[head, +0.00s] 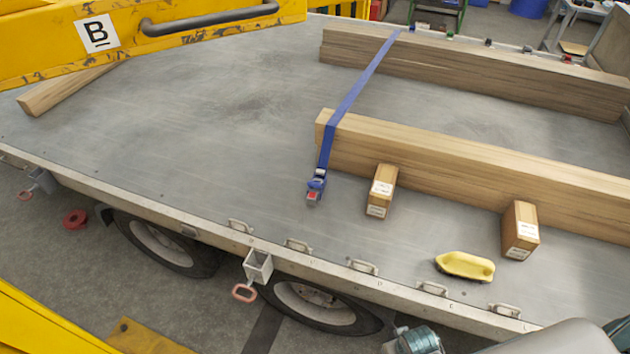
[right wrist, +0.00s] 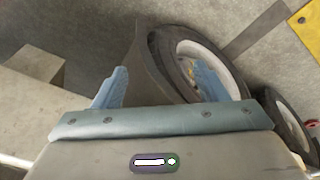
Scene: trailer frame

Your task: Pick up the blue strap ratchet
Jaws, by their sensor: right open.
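The blue strap ratchet (head: 316,188) is blue with a red part and lies on the trailer deck, at the near end of a blue strap (head: 350,97). The strap runs back over the timber beams. My right gripper (right wrist: 160,88) is open and empty in the right wrist view, with its two blue fingers spread over a wheel and the floor. In the head view only a part of my right arm's end shows at the bottom, beside the deck and well apart from the ratchet. The ratchet does not show in the right wrist view. My left gripper is not in view.
A yellow object (head: 465,266) lies near the deck edge, which carries metal loops (head: 362,267). A yellow beam marked B (head: 97,34) crosses the upper left. The deck left of the ratchet is clear.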

